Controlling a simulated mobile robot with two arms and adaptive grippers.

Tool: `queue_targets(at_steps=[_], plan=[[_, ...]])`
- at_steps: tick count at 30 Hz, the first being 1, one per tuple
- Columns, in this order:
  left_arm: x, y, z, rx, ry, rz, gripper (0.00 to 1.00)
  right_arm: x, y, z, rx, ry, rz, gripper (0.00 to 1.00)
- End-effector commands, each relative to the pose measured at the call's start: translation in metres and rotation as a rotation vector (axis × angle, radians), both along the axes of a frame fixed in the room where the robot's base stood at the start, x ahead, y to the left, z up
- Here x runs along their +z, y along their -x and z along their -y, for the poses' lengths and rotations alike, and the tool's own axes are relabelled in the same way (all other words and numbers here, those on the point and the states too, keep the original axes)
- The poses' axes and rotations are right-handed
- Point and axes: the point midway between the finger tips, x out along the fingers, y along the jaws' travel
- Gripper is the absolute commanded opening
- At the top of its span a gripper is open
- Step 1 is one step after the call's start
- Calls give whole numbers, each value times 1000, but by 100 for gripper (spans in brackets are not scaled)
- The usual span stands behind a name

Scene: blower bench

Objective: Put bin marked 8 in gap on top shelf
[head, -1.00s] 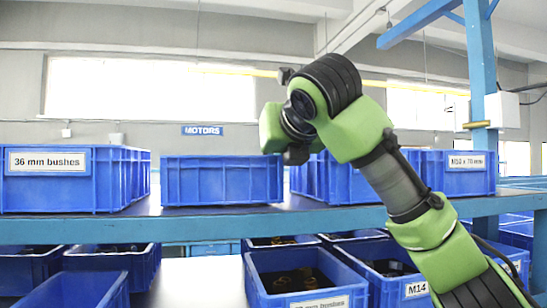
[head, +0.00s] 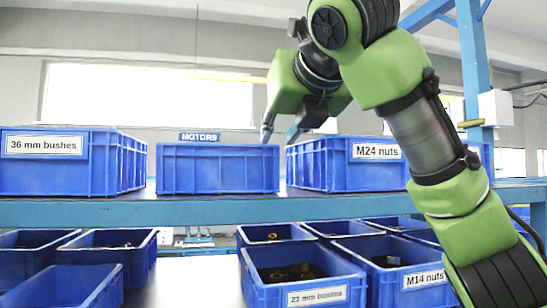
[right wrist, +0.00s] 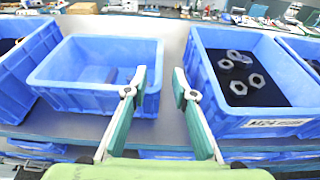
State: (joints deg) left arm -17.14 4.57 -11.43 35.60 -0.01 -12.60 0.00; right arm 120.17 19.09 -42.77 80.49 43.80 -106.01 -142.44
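No bin with a readable 8 shows. A plain blue bin without a visible label (head: 218,172) stands on the top shelf (head: 250,208), between the 36 mm bushes bin (head: 62,170) and the M24 nuts bin (head: 345,172). In the right wrist view this plain bin (right wrist: 75,98) looks nearly empty. My right gripper (head: 279,133) is open and empty, fingers pointing down, above the narrow space between the plain bin and the M24 nuts bin. The right wrist view shows its two fingers apart (right wrist: 159,82), the left one over the plain bin's right rim. My left gripper is out of view.
The lower shelf holds several blue bins, among them one marked 22 mm bushes (head: 305,295) and one marked M14 nuts (head: 410,290). A blue post (head: 473,70) stands at the right. The air above the top-shelf bins is clear at the left.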

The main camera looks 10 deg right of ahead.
Motion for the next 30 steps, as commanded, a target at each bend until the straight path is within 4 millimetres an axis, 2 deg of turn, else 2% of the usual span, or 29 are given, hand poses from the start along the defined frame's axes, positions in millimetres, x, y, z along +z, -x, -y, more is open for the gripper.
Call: queue_targets(at_steps=[1,3,9,30], plan=[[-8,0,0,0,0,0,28,0,10,0,1,0,3,25],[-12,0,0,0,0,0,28,4,21,0,0,0,2,25],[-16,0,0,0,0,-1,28,10,36,0,0,0,-2,25],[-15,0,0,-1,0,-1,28,12,38,0,0,0,-1,25]])
